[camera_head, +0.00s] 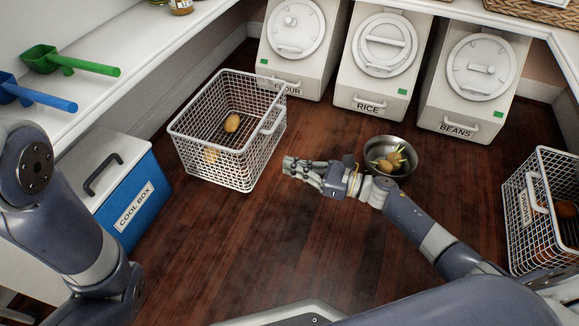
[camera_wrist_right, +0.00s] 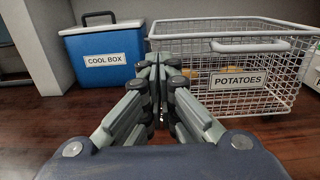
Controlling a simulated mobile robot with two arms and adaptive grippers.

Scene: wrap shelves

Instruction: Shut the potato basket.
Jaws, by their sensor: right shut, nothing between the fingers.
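The potato basket (camera_head: 250,160) is a white wire basket standing on the floor left of centre. A few potatoes (camera_head: 232,122) lie inside, and its top is open. A bar handle (camera_head: 272,119) is on its right side. In the right wrist view the basket (camera_wrist_right: 285,85) carries a "POTATOES" label (camera_wrist_right: 238,80) below the handle (camera_wrist_right: 250,46). My right gripper (camera_head: 287,164) is shut and empty, in front of the basket's right lower side, with a small gap in the head view. Its fingers (camera_wrist_right: 160,62) point toward the basket's left edge in the wrist view. My left gripper is out of view.
A blue cool box (camera_head: 135,208) stands left of the basket. A metal bowl (camera_head: 388,172) with a sprouting potato sits beyond my right wrist. White flour, rice (camera_head: 370,104) and beans bins line the back. Another wire basket (camera_head: 518,205) is at right. Open floor lies in front.

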